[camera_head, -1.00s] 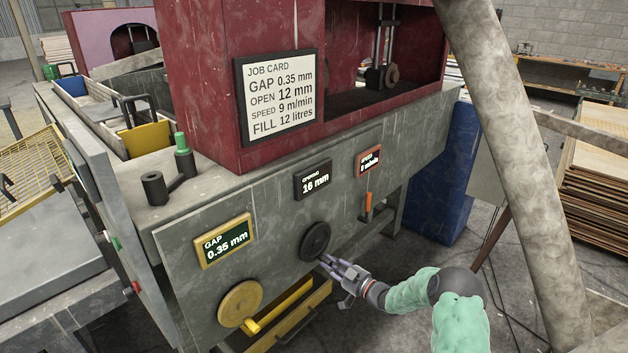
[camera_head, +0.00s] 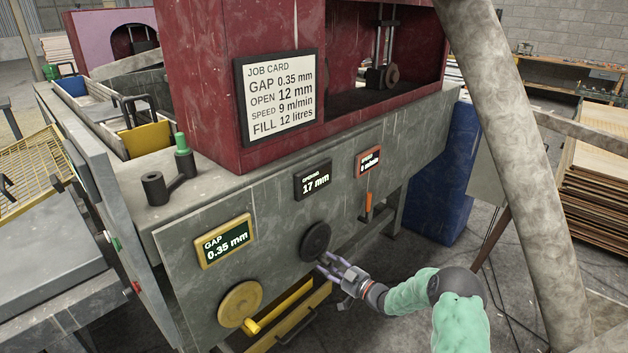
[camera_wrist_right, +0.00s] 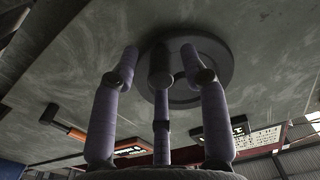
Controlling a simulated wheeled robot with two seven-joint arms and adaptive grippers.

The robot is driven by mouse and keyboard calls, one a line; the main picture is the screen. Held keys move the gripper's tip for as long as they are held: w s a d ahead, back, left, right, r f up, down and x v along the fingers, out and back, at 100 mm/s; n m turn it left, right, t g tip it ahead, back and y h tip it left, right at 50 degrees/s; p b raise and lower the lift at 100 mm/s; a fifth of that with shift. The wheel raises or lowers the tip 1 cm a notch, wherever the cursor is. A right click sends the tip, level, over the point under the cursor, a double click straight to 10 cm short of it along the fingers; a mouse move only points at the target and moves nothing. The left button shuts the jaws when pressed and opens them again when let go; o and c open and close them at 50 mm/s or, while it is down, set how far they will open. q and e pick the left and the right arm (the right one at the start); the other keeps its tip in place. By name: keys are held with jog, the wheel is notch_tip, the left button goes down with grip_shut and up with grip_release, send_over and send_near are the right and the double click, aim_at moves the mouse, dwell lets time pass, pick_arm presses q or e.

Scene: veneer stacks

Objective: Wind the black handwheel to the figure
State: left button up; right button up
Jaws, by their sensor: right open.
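The black handwheel (camera_head: 315,241) is on the grey front panel, below the opening display (camera_head: 313,181), which reads 17 mm. The job card (camera_head: 279,98) gives OPEN 12 mm. My right gripper (camera_head: 322,262) is open at the lower edge of the black handwheel. In the right wrist view, the fingers of my right gripper (camera_wrist_right: 160,65) reach up to the handwheel (camera_wrist_right: 215,60), in front of its face; whether they touch it I cannot tell. My left gripper is not in view.
A yellow handwheel (camera_head: 240,303) with a yellow handle is to the lower left, under the gap display (camera_head: 224,241) reading 0.35 mm. An orange lever (camera_head: 368,203) is to the right, below the speed display (camera_head: 368,161). An open yellow drawer (camera_head: 290,312) sits below.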

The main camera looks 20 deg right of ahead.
jog(key=p+v, duration=0.1)
jog(key=v, duration=0.6)
dwell(0.3)
dwell(0.3)
jog(key=s+a+f+m+g+h+p, duration=0.2)
jog(key=s+a+f+m+g, duration=0.15)
jog(key=a+f, duration=0.45)
jog(key=s+a+f+m+g+h+p, duration=0.1)
jog(key=s+a+f+m+g+p, duration=0.2)
jog(key=a+f, duration=0.5)
jog(key=s+a+g, duration=0.5)
jog(key=s+a, duration=0.2)
jog(key=s, duration=0.5)
jog(key=s+a+f+g+p, duration=0.1)
jog(key=s+a+g, duration=0.3)
jog(key=s+a, duration=0.3)
jog(key=s, duration=0.5)
jog(key=shift+g, duration=0.35)
jog(key=shift+s, duration=0.1)
